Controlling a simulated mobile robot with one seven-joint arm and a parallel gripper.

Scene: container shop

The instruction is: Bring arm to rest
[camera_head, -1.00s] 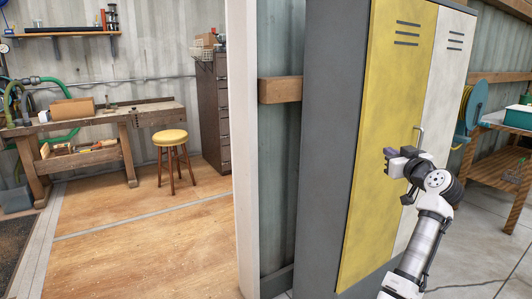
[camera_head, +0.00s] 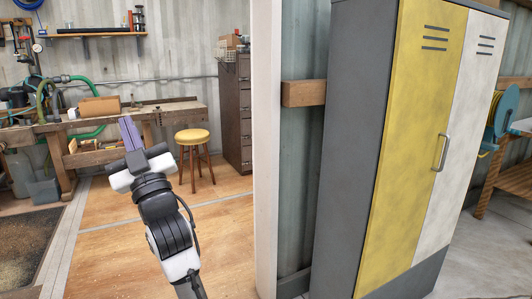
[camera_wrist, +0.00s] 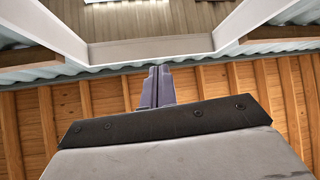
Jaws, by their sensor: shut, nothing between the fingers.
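My gripper (camera_head: 130,131) is raised at the left of the head view, with its purple fingers pointing up. The fingers are shut together and nothing is between them. In the wrist view my gripper (camera_wrist: 158,75) also shows shut, with the roof and a wooden wall behind it. My arm stands in front of the workshop floor, to the left of the white post, clear of the furniture.
A locker (camera_head: 412,140) with a yellow and a white door stands at the right, doors closed. A white post (camera_head: 263,150) is beside it. Behind are a workbench (camera_head: 175,112), a yellow stool (camera_head: 192,137) and a drawer cabinet (camera_head: 236,110). Wooden floor (camera_head: 235,235) is clear.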

